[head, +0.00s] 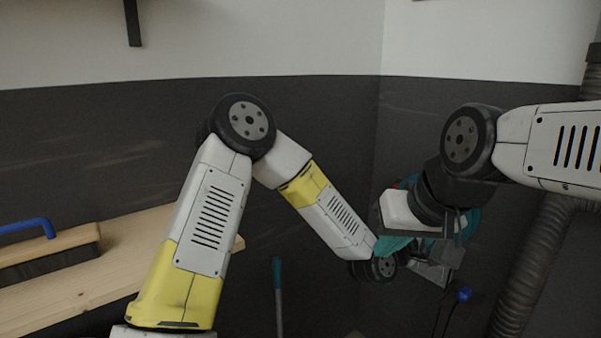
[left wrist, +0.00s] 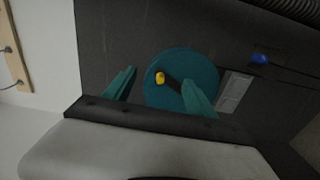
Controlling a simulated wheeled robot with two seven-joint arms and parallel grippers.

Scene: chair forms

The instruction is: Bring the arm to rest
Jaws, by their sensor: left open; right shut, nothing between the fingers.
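My left arm comes in from the left, bends at a high elbow and slopes down to a wrist near the picture's middle right. In the left wrist view the two teal fingers of my left gripper (left wrist: 158,92) stand apart with nothing held between them. In the head view its fingers cannot be told apart from the teal shapes there. My right gripper (head: 428,222) hangs from the right arm, close to the left wrist in the picture. It is shut and empty; its fingertips are hard to make out.
A wooden shelf (head: 140,255) runs along the left, with a blue-handled wooden tool (head: 50,250) on it. A teal-topped pole (head: 278,290) stands below the left arm. A ribbed pipe (head: 530,270) runs down the right. A teal disc (left wrist: 207,72) lies beyond the left fingers.

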